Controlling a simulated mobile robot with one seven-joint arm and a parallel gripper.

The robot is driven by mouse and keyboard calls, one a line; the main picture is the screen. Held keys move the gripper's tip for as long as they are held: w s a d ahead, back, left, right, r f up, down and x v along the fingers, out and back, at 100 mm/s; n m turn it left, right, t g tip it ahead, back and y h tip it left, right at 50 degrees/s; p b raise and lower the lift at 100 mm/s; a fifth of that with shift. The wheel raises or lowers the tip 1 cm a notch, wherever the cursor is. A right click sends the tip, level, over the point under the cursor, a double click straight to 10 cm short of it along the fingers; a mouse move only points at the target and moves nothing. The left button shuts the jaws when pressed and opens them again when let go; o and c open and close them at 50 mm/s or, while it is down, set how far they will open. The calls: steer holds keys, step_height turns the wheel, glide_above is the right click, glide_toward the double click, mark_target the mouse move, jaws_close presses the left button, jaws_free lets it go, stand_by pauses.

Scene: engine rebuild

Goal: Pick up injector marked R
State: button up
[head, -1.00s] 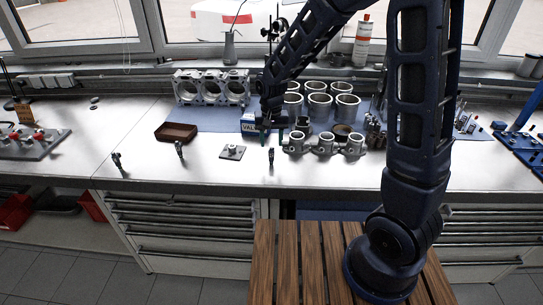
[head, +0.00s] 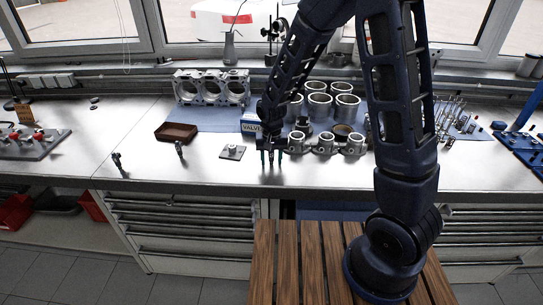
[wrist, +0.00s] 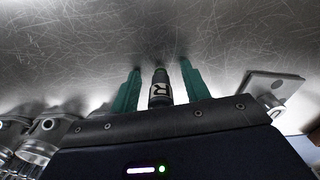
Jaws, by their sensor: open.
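The injector marked R (wrist: 160,90) stands on the steel bench. In the wrist view it is a dark cylinder with a white R label, between the two green fingers of my gripper (wrist: 160,80). My gripper is open, with one finger on each side of the injector and a visible gap on both sides. In the head view my gripper (head: 271,158) points down near the bench's front edge, around the injector (head: 270,157), which is partly hidden by the fingers.
A small square plate with a knob (head: 232,152) lies just left of my gripper. Metal housings (head: 323,143) stand close to the right. Two more small upright parts (head: 179,148) (head: 118,162) and a brown tray (head: 176,133) are further left. The bench front edge is near.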

jaws_close()
steer(key=shift+r, duration=0.15)
